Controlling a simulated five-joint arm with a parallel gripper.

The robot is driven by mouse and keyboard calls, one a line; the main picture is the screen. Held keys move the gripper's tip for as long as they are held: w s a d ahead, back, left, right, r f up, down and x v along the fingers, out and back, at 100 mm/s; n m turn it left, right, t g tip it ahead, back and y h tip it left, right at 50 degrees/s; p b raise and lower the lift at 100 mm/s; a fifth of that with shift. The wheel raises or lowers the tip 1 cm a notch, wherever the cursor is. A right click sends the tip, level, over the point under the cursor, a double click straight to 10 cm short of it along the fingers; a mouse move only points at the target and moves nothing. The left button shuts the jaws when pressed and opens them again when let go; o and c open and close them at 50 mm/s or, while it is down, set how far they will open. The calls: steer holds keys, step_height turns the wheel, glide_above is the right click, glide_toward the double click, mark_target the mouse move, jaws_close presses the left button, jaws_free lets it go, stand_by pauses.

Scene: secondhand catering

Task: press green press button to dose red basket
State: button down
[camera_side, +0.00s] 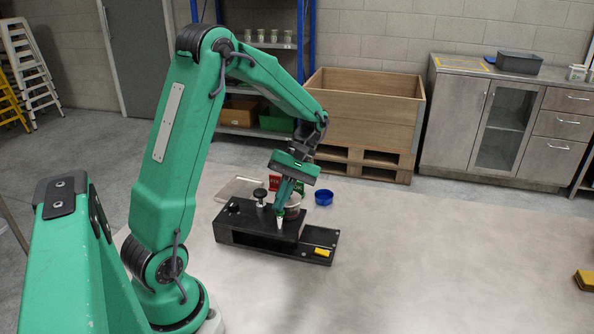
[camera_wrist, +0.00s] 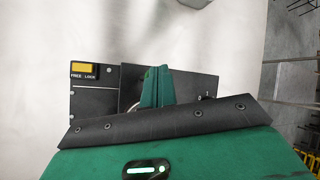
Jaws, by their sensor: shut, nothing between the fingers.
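A black device (camera_side: 250,225) lies on the pale work surface, with a black knob on top and a yellow switch (camera_side: 321,252) at its right end. In the wrist view the yellow switch (camera_wrist: 84,69) sits above a "FREE - LOCK" label. My gripper (camera_side: 280,222) is shut and empty, pointing down with its tips at the device's top; I cannot tell whether they touch. Its green fingers (camera_wrist: 157,88) hide part of the device in the wrist view. A small red item (camera_side: 274,183) stands behind the device; I cannot tell whether it is the red basket. I cannot make out a green button.
A round container (camera_side: 293,207) is partly hidden behind my gripper. A blue bowl (camera_side: 323,198) stands behind the device, and a clear tray (camera_side: 238,188) lies behind it to the left. A wooden crate (camera_side: 365,105) stands further back.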

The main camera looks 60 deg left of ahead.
steer(key=shift+r, duration=0.95)
steer(key=shift+r, duration=0.15)
steer(key=shift+r, duration=2.4)
steer(key=s+d+r+m+t+y, duration=0.1)
steer(key=s+d+r+m+t, duration=0.1)
steer(key=d+m+t, duration=0.4)
steer(key=s+d+r+m+t+y, duration=0.1)
steer(key=s+d+r+m+t, duration=0.1)
steer(key=s+d+m+t, duration=0.2)
steer(key=shift+s+d+r+m+t+y, duration=0.4)
steer(key=shift+d+m+t, duration=0.7)
steer(key=shift+m, duration=0.9)
steer(key=shift+a, duration=0.15)
